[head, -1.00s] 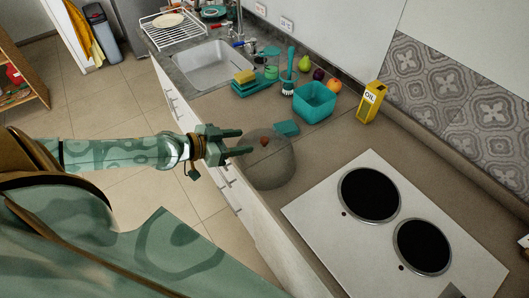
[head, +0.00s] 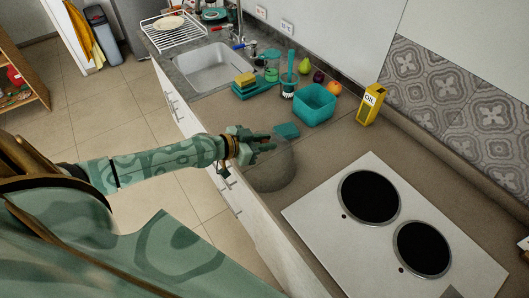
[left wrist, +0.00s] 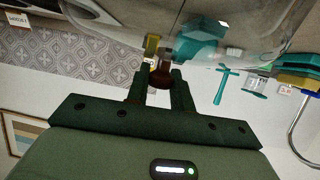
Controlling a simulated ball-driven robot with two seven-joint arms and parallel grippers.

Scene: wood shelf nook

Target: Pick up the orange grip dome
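The orange grip dome (head: 272,172) is a clear, see-through dome standing on the counter near its front edge. Its small knob looks dark red-brown in the left wrist view (left wrist: 159,74); the gripper mostly covers it in the head view. My left gripper (head: 268,142) is at the top of the dome. In the left wrist view its two fingers (left wrist: 159,82) stand close together, one on each side of the knob, with almost no gap to it, and look shut on it. The dome rests upright on the counter. My right gripper is out of view.
A cooktop (head: 375,262) lies right of the dome. Behind the dome are a small teal item (head: 286,130), a teal bin (head: 314,104), a yellow oil box (head: 370,104) and fruit. The sink (head: 208,66) is at the far left. Bare counter lies between dome and cooktop.

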